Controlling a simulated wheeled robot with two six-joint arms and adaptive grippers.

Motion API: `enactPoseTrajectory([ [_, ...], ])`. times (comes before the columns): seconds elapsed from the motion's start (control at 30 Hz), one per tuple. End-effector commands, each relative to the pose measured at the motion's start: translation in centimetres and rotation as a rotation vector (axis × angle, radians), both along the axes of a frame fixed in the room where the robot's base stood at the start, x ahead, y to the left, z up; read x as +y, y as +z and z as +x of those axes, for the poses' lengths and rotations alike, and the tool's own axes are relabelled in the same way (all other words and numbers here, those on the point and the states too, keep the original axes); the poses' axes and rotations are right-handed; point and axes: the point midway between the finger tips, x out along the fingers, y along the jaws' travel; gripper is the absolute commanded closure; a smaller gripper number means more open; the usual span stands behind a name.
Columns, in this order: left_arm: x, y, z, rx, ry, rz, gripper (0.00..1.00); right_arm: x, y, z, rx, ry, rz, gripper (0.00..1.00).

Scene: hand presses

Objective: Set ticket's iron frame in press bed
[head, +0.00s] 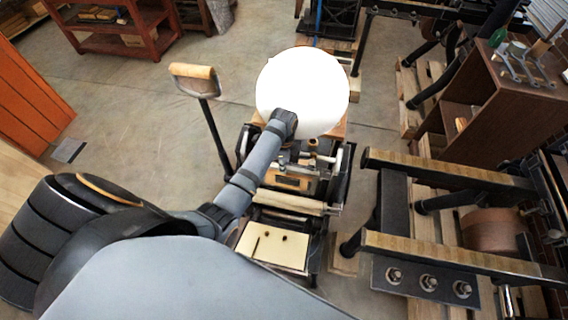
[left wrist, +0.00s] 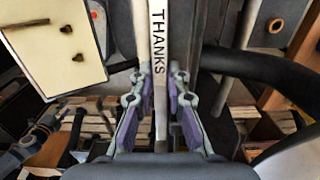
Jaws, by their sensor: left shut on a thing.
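In the left wrist view, my left gripper (left wrist: 160,78) is shut on the ticket's iron frame (left wrist: 159,20). The frame shows as a narrow grey bar, nearly edge-on, with a pale strip reading THANKS. Purple finger pads lie on both sides of it. In the head view, my left arm reaches over the hand press (head: 336,180), which has a large white round disc (head: 303,88) at its top. The arm hides part of the press, and I cannot make out the press bed clearly or whether the frame touches it. My right gripper is not in view.
A cream board (head: 262,246) with small dark pins is at the press front; it also shows in the left wrist view (left wrist: 52,45). A wooden-handled lever (head: 207,115) rises left of the press. A heavy iron machine (head: 425,245) stands close on the right. The floor at left is open.

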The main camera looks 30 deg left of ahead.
Motion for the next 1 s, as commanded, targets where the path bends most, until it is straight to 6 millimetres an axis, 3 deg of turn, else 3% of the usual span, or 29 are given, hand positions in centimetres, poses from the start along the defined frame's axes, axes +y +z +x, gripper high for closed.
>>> enactPoseTrajectory([
  [1.0,-0.03,-0.47,0.03,-0.001,0.000,-0.001,1.00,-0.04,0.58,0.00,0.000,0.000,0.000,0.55],
])
